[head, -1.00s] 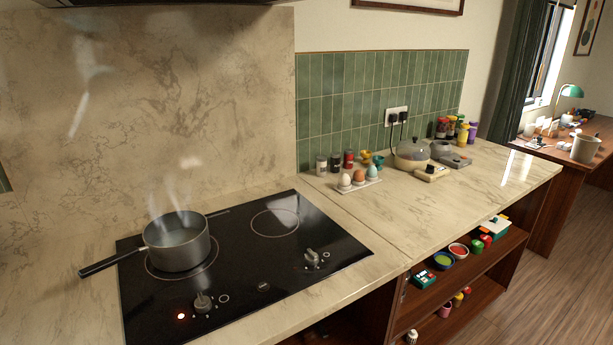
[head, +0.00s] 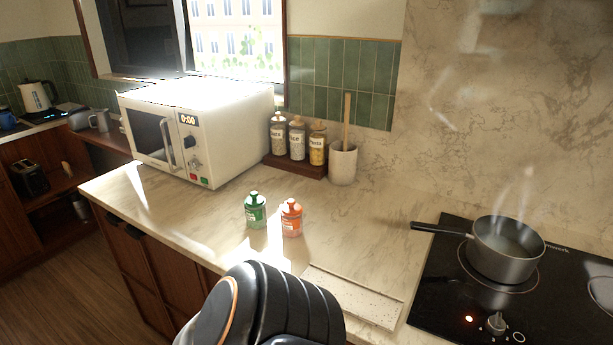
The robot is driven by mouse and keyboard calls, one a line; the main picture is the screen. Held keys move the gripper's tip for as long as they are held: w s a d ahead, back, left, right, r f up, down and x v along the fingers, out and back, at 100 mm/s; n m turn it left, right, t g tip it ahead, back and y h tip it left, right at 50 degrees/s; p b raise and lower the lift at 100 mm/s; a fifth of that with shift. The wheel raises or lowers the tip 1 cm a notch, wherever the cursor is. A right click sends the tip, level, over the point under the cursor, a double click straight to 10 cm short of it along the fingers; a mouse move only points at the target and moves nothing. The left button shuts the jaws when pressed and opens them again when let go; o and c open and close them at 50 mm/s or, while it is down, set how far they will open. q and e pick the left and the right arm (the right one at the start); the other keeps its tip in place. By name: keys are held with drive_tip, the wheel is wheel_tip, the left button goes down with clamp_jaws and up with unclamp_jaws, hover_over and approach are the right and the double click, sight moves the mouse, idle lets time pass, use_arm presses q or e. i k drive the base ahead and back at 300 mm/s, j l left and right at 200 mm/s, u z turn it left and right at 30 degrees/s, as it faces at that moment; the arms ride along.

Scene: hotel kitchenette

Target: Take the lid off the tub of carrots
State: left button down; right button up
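An orange tub (head: 291,219) with an orange knobbed lid (head: 291,205) stands upright on the marble counter. It looks like the tub of carrots, but its label is too small to read. The lid sits on top of the tub. A green tub (head: 255,212) with a green knobbed lid stands close to its left. A black, ribbed part of my own arm fills the bottom middle, in front of the tubs. Neither gripper's fingers show in the head view.
A white microwave (head: 195,130) stands behind to the left. Labelled jars (head: 297,140) and a utensil crock (head: 343,163) stand behind. A pale speckled board (head: 352,296) lies right of my arm. A steaming pot (head: 505,250) sits on the black hob (head: 445,290), whose red light is lit.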

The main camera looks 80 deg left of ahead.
sight(291, 208)
drive_tip(key=u, duration=2.65)
drive_tip(key=i+j, duration=0.1)
drive_tip(key=j, duration=0.25)
drive_tip(key=i+j, duration=0.1)
drive_tip(key=j, duration=0.25)
